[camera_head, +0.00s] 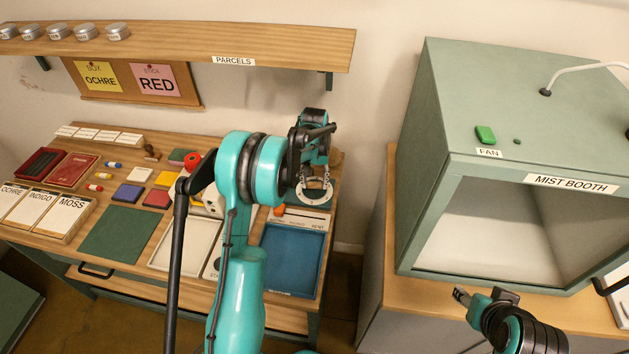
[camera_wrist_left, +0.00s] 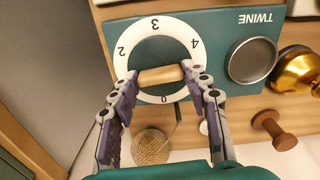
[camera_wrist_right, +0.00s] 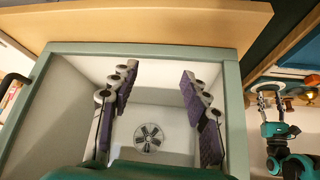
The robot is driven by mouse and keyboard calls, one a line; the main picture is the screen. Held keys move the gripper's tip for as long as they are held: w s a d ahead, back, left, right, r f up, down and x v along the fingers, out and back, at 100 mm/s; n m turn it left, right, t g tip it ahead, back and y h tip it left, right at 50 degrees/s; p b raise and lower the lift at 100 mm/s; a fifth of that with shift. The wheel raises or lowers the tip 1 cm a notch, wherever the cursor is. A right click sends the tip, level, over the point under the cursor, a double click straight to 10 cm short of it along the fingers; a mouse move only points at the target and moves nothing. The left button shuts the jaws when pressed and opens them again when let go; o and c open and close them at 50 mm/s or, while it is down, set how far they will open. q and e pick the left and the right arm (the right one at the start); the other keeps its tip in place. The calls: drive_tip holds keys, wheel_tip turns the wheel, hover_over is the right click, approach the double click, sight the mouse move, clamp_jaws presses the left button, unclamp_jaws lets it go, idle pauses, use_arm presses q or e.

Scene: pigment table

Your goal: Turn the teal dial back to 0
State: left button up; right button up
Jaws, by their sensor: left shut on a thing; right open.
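The dial is a white numbered ring (camera_wrist_left: 156,28) on a teal plate, with a wooden grip bar (camera_wrist_left: 162,75) across its middle. In the left wrist view 3 is at the top, 2 at the left, 4 at the right and 0 at the bottom. The bar lies nearly level there; which end points is unclear. My left gripper (camera_wrist_left: 166,80) is shut on the bar, a finger at each end, covering parts of the ring. In the head view my left gripper (camera_head: 314,183) is over the dial (camera_head: 316,197). My right gripper (camera_wrist_right: 155,80) is open and empty before the booth.
A metal cup (camera_wrist_left: 252,62) by the TWINE label, a brass pot (camera_wrist_left: 300,70), a wooden knob (camera_wrist_left: 275,130) and a twine ball (camera_wrist_left: 152,147) surround the dial. A blue tray (camera_head: 291,262) is in front. The mist booth (camera_head: 470,110) stands right.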

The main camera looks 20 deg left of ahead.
use_arm(q)
drive_tip(key=n, duration=0.4)
drive_tip(key=shift+n, duration=0.3)
drive_tip(key=n, duration=0.3)
drive_tip(key=shift+n, duration=0.3)
drive_tip(key=n, duration=0.4)
drive_tip(key=shift+n, duration=2.2)
drive_tip(key=o, duration=1.2)
drive_tip(key=shift+c, duration=0.2)
drive_tip(key=shift+r, duration=0.1)
